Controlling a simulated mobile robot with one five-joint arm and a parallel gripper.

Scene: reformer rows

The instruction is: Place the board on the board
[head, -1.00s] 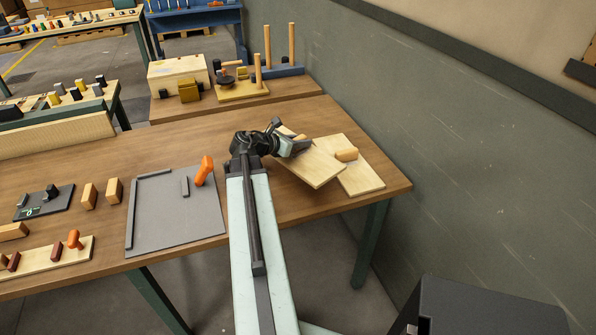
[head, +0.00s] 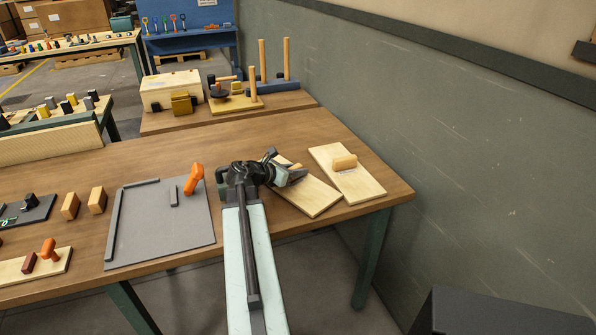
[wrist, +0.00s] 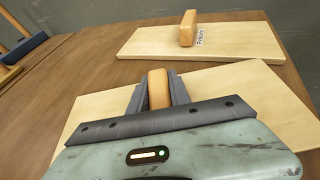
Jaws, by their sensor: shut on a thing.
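My gripper (head: 296,172) is shut on the wooden handle of a pale board (head: 313,197) at the right end of the brown table. In the wrist view the fingers (wrist: 158,86) close on both sides of the rounded handle, and the held board (wrist: 240,88) spreads out below them. A second pale board (head: 360,186) with its own handle (head: 345,161) lies to the right, near the wall. In the wrist view this second board (wrist: 245,45) is beyond the held one and carries a small white label. I cannot tell how high the held board is above the table.
A grey tray (head: 150,230) with an orange-handled tool (head: 193,179) lies left of my arm. Wooden blocks (head: 97,200) are farther left. A pale box (head: 170,90) and posts (head: 262,62) stand on the back table. The wall runs along the right.

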